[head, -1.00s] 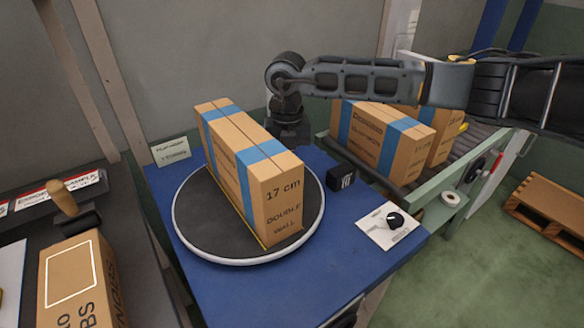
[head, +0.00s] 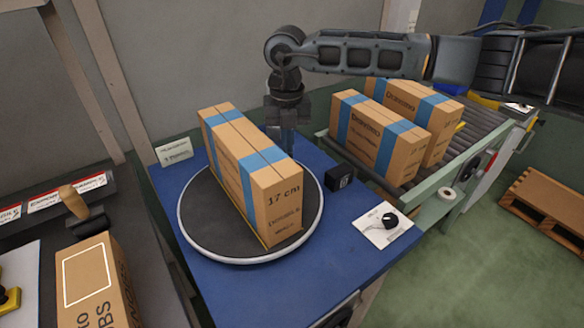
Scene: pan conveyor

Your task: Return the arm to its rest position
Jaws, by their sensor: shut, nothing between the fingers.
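My arm reaches in from the upper right, and its wrist bends down at the top centre. My gripper (head: 289,143) points down behind the tall taped carton (head: 275,208), near the back edge of the blue table (head: 235,290). It is shut and empty; its fingertips are partly hidden behind the carton. The carton is brown with blue tape, marked "17 cm", and stands upright on the round turntable (head: 190,231).
Two more taped cartons (head: 376,139) stand on the roller conveyor (head: 482,125) at right, below my forearm. A small black block (head: 339,178) and a dial panel (head: 383,224) sit on the table. Another carton (head: 92,275) is at lower left. A pallet (head: 546,203) lies on the floor.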

